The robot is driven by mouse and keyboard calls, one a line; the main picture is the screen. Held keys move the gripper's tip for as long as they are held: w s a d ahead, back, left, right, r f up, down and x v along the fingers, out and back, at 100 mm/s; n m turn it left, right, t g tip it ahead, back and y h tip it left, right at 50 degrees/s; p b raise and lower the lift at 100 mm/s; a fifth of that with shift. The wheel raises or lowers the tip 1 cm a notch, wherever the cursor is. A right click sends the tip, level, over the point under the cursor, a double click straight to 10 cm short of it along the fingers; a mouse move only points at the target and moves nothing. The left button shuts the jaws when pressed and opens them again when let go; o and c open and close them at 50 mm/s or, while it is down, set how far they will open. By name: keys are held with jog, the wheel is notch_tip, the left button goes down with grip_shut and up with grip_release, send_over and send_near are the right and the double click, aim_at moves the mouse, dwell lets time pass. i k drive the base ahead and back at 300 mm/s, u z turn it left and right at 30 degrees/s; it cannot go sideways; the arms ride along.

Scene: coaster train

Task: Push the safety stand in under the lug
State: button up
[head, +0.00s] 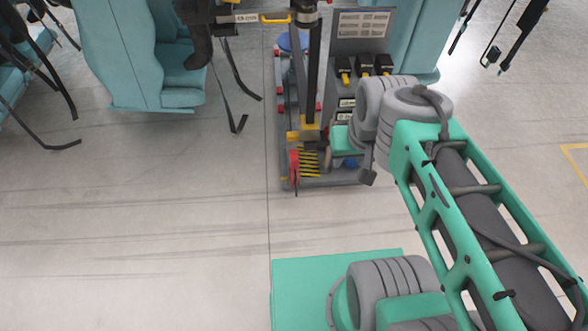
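A dark upright post (314,70), which looks like the safety stand, rises from a yellow foot (309,133) on a grey wheeled base. Its top reaches a dark bracket near the top edge, beside a yellow handle (274,18); which part is the lug, and whether they touch, I cannot tell. My arm comes in from the lower right. My gripper (327,150) is just right of the yellow foot, partly hidden by my wrist; its fingers are too small and covered to tell open from shut, or whether they touch anything.
Teal train seats (150,55) hang at the upper left with loose black straps (238,100). A grey panel (362,30) with black and yellow parts stands behind my wrist. A red part (294,168) sits at the base's front left. The floor (130,220) in front is clear.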

aim_at(294, 156)
jog(key=u, duration=0.65)
jog(key=i, duration=0.75)
jog(key=u, duration=0.5)
